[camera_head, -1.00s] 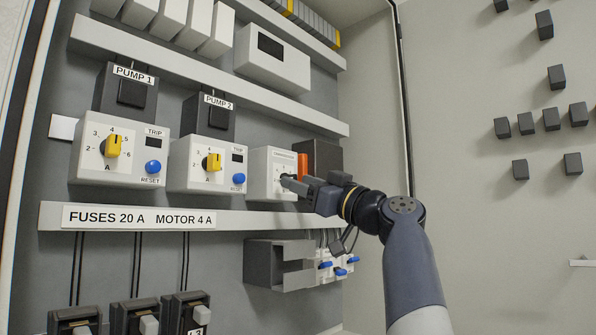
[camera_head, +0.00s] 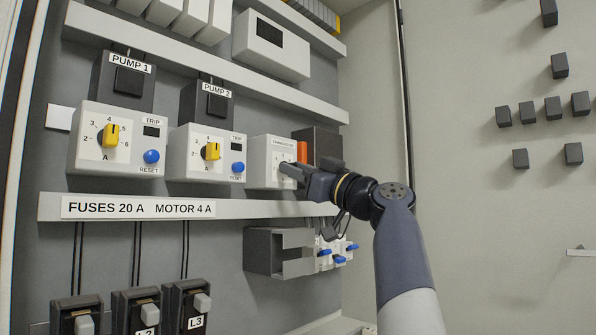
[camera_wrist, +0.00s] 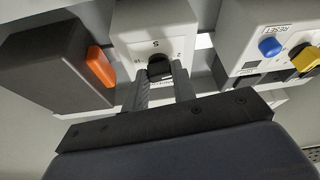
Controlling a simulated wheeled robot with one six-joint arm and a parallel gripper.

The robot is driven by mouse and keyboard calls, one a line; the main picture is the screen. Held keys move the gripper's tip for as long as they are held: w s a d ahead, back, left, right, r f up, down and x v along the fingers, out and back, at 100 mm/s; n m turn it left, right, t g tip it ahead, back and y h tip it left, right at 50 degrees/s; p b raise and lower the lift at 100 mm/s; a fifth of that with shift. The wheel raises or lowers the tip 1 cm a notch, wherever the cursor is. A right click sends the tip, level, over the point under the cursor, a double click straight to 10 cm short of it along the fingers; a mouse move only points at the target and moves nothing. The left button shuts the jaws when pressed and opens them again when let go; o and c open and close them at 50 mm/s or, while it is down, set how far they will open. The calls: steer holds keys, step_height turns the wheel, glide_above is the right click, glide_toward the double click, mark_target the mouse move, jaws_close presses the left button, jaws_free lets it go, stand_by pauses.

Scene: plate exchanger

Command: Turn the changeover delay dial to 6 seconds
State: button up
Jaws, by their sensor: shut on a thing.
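The changeover relay (camera_head: 262,160) is a white box on the middle rail, right of the two pump overload relays. In the wrist view its white face (camera_wrist: 150,30) shows upside down with a dark dial knob (camera_wrist: 159,66) and a few printed marks around it. My gripper (camera_wrist: 160,80) is shut on the dial knob, one finger on each side. In the head view my gripper (camera_head: 290,171) reaches the box from the right and hides most of the dial. I cannot read the dial's setting in either view.
Left of the box stand the Pump 2 relay (camera_head: 207,155) and the Pump 1 relay (camera_head: 118,140), with yellow dials and blue reset buttons. A dark block with an orange part (camera_head: 302,151) is close on the right. A grey open bracket (camera_head: 270,262) sits below the labelled rail.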

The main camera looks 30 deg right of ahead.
steer(key=shift+m, duration=0.4)
steer(key=m+h+p, duration=0.3)
steer(key=m, duration=0.5)
steer(key=m+g+h+p, duration=0.1)
steer(key=m+h+p, duration=0.2)
steer(key=m, duration=0.5)
steer(key=a+r+m+g+h+p, duration=0.1)
steer(key=m+h+p, duration=0.2)
steer(key=m, duration=0.5)
steer(key=shift+s+h, duration=0.15)
steer(key=shift+h, duration=0.45)
steer(key=shift+m, duration=0.4)
steer(key=shift+f, duration=0.1)
steer(key=o, duration=1)
steer(key=shift+c, duration=0.2)
